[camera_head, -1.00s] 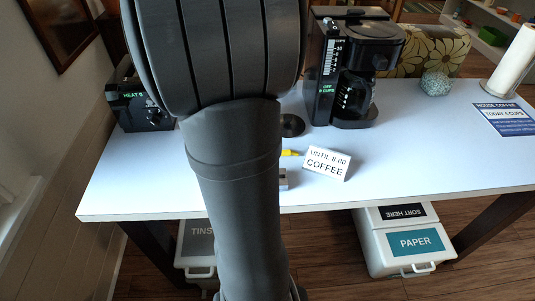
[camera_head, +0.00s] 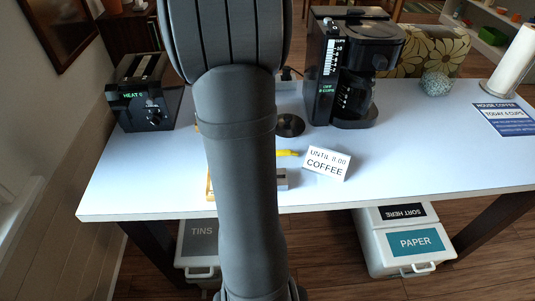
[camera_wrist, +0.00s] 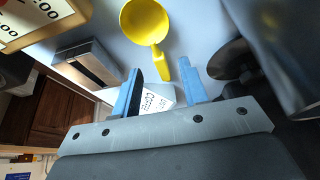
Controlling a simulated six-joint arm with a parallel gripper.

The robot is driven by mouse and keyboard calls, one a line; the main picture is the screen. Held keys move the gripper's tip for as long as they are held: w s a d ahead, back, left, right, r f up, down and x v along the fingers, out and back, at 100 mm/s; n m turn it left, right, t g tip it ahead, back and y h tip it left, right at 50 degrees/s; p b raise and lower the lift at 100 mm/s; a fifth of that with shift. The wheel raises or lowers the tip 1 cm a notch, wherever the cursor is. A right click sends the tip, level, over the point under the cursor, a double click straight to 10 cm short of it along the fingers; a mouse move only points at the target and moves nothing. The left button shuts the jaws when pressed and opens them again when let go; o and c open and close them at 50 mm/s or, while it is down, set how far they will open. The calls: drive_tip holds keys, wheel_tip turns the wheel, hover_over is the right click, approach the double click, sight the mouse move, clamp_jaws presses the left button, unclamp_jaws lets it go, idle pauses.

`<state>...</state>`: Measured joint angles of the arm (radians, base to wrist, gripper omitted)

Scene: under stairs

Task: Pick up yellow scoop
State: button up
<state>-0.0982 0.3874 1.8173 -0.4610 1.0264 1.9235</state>
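The yellow scoop (camera_wrist: 146,24) lies on the pale table (camera_wrist: 202,32) in the wrist view, bowl at the top and handle pointing down toward my gripper. In the head view only a short yellow part of the scoop (camera_head: 288,153) shows beside my arm, which hides the rest. My gripper (camera_wrist: 160,76) is open, its two blue fingers spread apart with nothing held between them. The scoop's handle end shows just beyond the gap between the fingertips. My arm hides the gripper in the head view.
A white coffee sign (camera_head: 326,164) stands right of the scoop; it also shows between my fingers (camera_wrist: 154,103). A grey block (camera_wrist: 88,63) and a wood-framed sign (camera_wrist: 36,20) lie left. A dark disc (camera_head: 290,125), coffee maker (camera_head: 348,70) and toaster (camera_head: 147,98) stand behind.

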drive_tip(key=x, duration=0.4)
drive_tip(key=shift+s+d+r, duration=0.1)
clamp_jaws()
drive_tip(key=shift+r, duration=0.1)
wheel_tip(320, 180, up, 4)
drive_tip(key=shift+r, duration=0.15)
drive_tip(key=s+d+r, duration=0.6)
drive_tip(key=s+d, duration=0.1)
drive_tip(key=d, duration=0.2)
drive_tip(key=shift+r, duration=0.3)
